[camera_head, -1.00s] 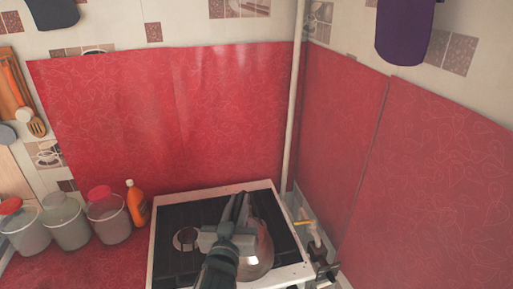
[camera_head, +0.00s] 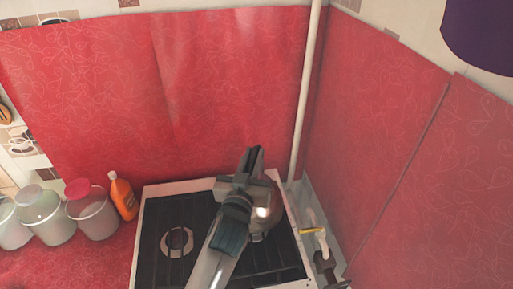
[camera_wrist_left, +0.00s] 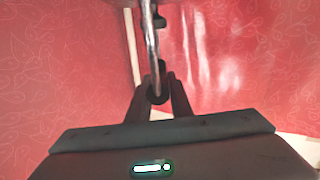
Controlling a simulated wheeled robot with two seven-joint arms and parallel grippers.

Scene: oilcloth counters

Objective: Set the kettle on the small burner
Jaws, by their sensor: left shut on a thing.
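The metal kettle (camera_head: 267,212) is over the right part of the stove (camera_head: 159,190), largely hidden behind my left arm and gripper. My left gripper (camera_head: 252,158) is shut on the kettle's handle, which shows as a thin bar (camera_wrist_left: 152,45) between the fingers in the left wrist view. I cannot tell from these frames whether the kettle's base touches the grate. A round burner (camera_head: 177,242) shows bare on the left side of the stove; the burners on the right are hidden by the kettle and my arm. My right gripper is not in view.
An orange bottle (camera_head: 123,196) and several lidded buckets (camera_head: 93,213) stand left of the stove. A white pipe (camera_head: 305,95) and a yellow-handled tap (camera_head: 311,230) are close to its right. Red oilcloth walls (camera_head: 230,90) stand behind and at the right.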

